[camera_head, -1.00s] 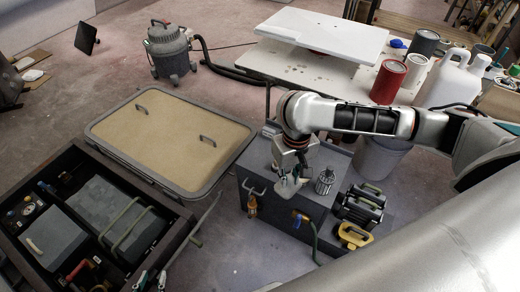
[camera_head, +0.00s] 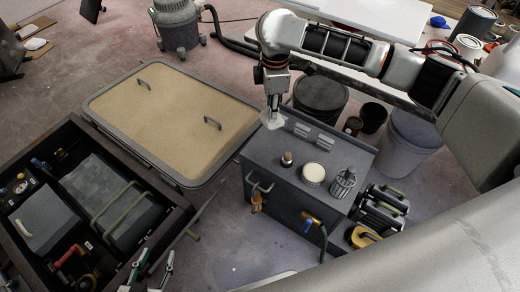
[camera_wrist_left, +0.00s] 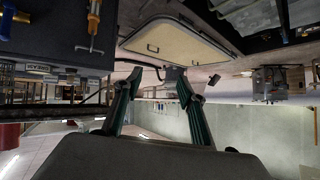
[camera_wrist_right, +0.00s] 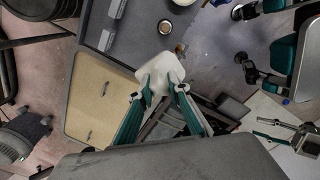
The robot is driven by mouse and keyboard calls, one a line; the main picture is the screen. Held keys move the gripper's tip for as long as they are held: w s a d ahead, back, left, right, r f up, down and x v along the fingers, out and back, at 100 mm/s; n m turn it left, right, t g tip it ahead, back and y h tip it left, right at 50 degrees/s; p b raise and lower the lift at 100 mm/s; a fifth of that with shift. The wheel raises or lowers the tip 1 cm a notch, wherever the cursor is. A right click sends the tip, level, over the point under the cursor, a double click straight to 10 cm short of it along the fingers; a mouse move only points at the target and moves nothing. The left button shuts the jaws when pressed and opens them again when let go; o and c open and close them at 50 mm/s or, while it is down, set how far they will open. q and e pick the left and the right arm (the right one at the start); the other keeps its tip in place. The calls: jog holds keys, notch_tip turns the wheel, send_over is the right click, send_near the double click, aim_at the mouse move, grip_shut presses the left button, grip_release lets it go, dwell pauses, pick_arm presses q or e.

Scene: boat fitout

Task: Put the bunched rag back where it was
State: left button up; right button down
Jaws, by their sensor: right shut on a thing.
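The bunched rag (camera_head: 273,121) is a small whitish bundle at the far left corner of the dark grey cabinet (camera_head: 262,165). In the right wrist view the rag (camera_wrist_right: 161,72) sits between the fingertips. My right gripper (camera_head: 272,112) points down and is shut on it. I cannot tell whether the rag touches the cabinet top. My left gripper (camera_head: 151,270) is low in the head view, in front of the dark open hatch; its green fingers stand apart and empty in the left wrist view (camera_wrist_left: 155,85).
A pale tin (camera_head: 312,175), a small dark jar (camera_head: 286,159) and a grey ribbed canister (camera_head: 344,182) stand on the cabinet top. A beige panel (camera_head: 170,125) lies left of it. Buckets (camera_head: 320,97) stand behind. The dark hatch box (camera_head: 25,175) is at the left.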

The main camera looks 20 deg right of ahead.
jog(key=w+f+n+b, duration=0.1)
jog(key=f+b, duration=0.2)
jog(key=f, duration=0.2)
jog(key=w+f+n+b, duration=0.2)
jog(key=f, duration=0.4)
jog(key=w+a+f+n+b, duration=0.1)
jog(key=w+f+n+b, duration=0.1)
jog(key=f, duration=0.4)
jog(key=shift+a+f+b, duration=0.1)
jog(key=shift+f+b, duration=0.05)
jog(key=shift+b, duration=0.65)
jog(key=shift+f, duration=0.1)
jog(key=f+b, duration=0.2)
jog(key=f, duration=0.2)
jog(key=shift+s, duration=0.2)
jog(key=shift+w+f, duration=0.15)
jog(key=shift+f, duration=0.1)
jog(key=shift+w+r, duration=0.1)
jog(key=shift+r, duration=0.25)
jog(key=c, duration=1.9)
grip_release()
jog(key=shift+f, duration=0.15)
pick_arm(q)
jog(key=w+d+r+n+t+h, duration=0.1)
jog(key=w+d, duration=0.1)
jog(key=d, duration=0.4)
jog(key=shift+w+r+h, duration=0.15)
jog(key=shift+h, duration=0.25)
